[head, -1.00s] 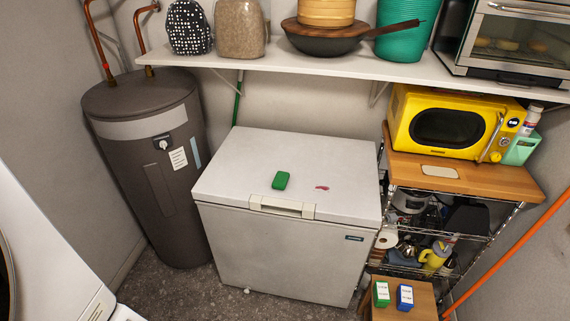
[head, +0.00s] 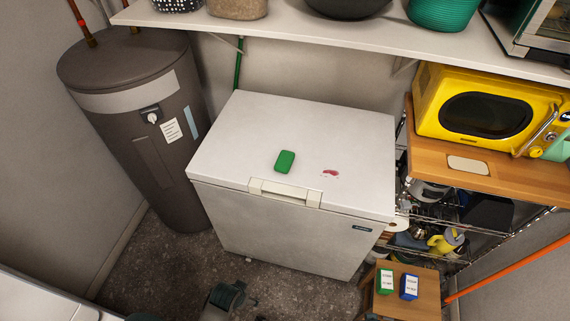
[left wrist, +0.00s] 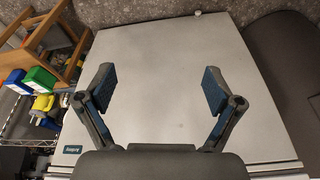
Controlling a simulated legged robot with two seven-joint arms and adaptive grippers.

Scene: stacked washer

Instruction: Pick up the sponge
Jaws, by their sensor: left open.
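The green sponge (head: 285,161) lies flat on the white lid of the chest freezer (head: 240,130), behind the lid's handle, in the head view. My left gripper (left wrist: 159,88) is open and empty in the left wrist view, its two fingers wide apart in front of the freezer's plain front face. The sponge does not show in that view. In the head view a dark part of my left arm shows at the bottom edge, below and in front of the freezer, well away from the sponge. My right gripper is not in view.
A red stain (head: 330,173) marks the lid right of the sponge. A grey water heater (head: 140,130) stands left. A shelf (head: 300,37) spans above the back. A rack with a yellow microwave (head: 485,115) stands right. A wooden stool (head: 415,302) holds two small boxes.

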